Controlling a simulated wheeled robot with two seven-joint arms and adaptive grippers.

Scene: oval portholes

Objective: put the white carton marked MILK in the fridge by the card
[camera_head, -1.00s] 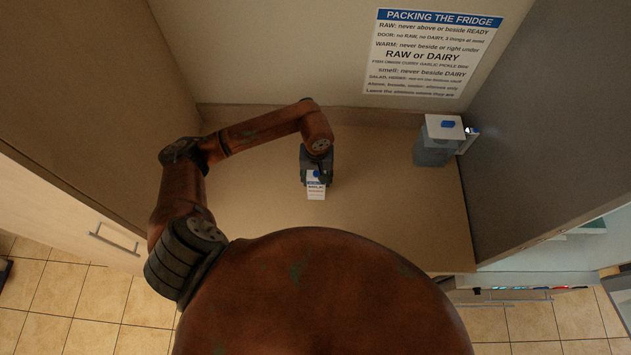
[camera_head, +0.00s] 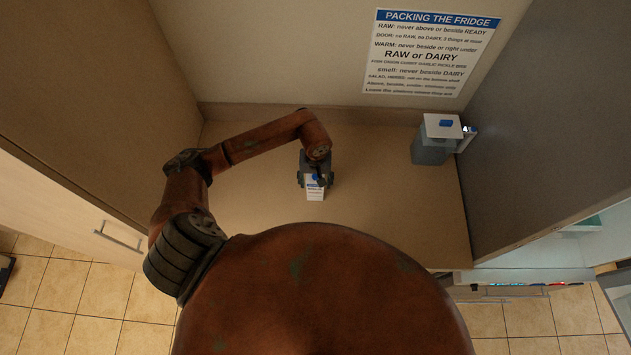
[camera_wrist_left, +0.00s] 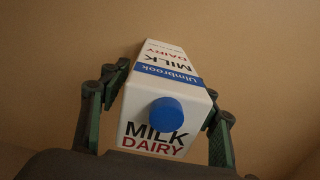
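The white MILK carton (camera_head: 315,190) has a blue band and a blue round cap. In the left wrist view the carton (camera_wrist_left: 165,105) lies between the fingers, its cap and "MILK DAIRY" face toward the camera. My left gripper (camera_head: 315,180) has a finger against each side of the carton and looks shut on it. It is above the tan counter; whether the carton touches the counter I cannot tell. The card (camera_head: 430,50), headed "PACKING THE FRIDGE", hangs on the back wall. My right gripper is not in view. The fridge interior is not clearly seen.
A grey-blue container with a white top (camera_head: 443,127) and blue knob stands at the counter's back right, by a tall grey panel (camera_head: 545,120). A pale open compartment (camera_head: 600,240) shows at lower right. The counter (camera_head: 400,215) is clear between carton and container.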

